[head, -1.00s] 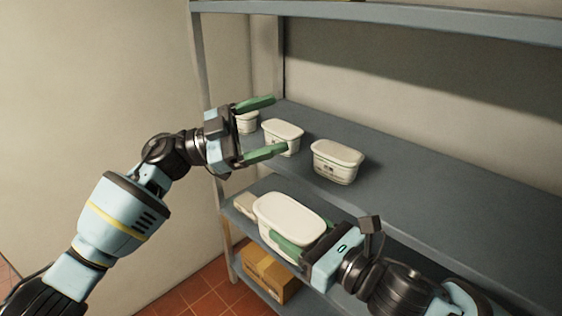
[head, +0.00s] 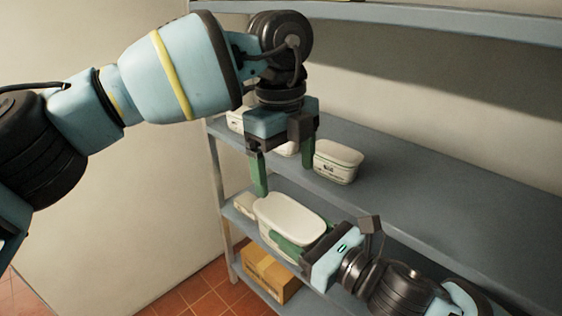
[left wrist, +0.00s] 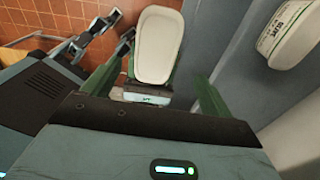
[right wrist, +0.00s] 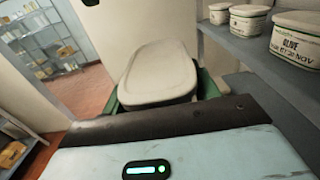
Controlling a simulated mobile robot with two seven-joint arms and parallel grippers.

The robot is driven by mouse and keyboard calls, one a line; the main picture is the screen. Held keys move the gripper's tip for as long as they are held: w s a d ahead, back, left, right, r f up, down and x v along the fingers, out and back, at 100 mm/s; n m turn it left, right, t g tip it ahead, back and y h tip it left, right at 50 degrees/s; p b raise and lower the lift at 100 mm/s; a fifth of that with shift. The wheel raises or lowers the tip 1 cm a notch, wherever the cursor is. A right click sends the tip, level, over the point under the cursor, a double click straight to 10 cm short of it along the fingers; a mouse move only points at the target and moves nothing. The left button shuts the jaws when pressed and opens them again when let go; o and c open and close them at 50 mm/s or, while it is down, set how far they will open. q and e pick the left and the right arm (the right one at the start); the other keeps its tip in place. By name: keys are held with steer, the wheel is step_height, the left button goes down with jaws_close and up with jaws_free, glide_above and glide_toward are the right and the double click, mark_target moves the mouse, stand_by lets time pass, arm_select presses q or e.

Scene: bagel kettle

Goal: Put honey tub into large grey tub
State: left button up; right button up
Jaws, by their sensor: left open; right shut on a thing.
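My right gripper (head: 300,250) is shut on a large off-white tub (head: 290,218) at the lower shelf's front; one green finger shows on its near side. The tub's pale top fills the middle of the right wrist view (right wrist: 158,72). My left gripper (head: 283,165) is open and empty, fingers down, above and behind this tub. Three smaller white tubs stand on the upper shelf: one at the right (head: 338,162), one partly behind my left gripper (head: 288,149), one at the far left (head: 236,116). One reads "OLIVE" (right wrist: 296,40); I cannot read "honey". No tub looks clearly grey.
The grey upper shelf (head: 440,200) is clear to the right of the tubs. A small beige container (head: 245,204) sits left of the held tub. A cardboard box (head: 268,272) stands below. A higher shelf edge (head: 440,22) runs overhead.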

mark_target(281, 209)
arm_select(q)
steer(key=shift+w+a+r+y, duration=0.2)
steer(key=shift+a+y, duration=0.1)
steer(key=shift+a, duration=0.1)
arm_select(e)
steer(key=shift+r, duration=0.1)
arm_select(q)
steer(key=shift+f, duration=0.1)
step_height(281, 209, down, 12)
steer(key=shift+r, duration=0.1)
stand_by(0.4)
steer(key=c, duration=1.2)
steer(key=shift+c, duration=0.4)
arm_select(e)
steer(key=o, duration=1.5)
steer(key=shift+v, duration=3.75)
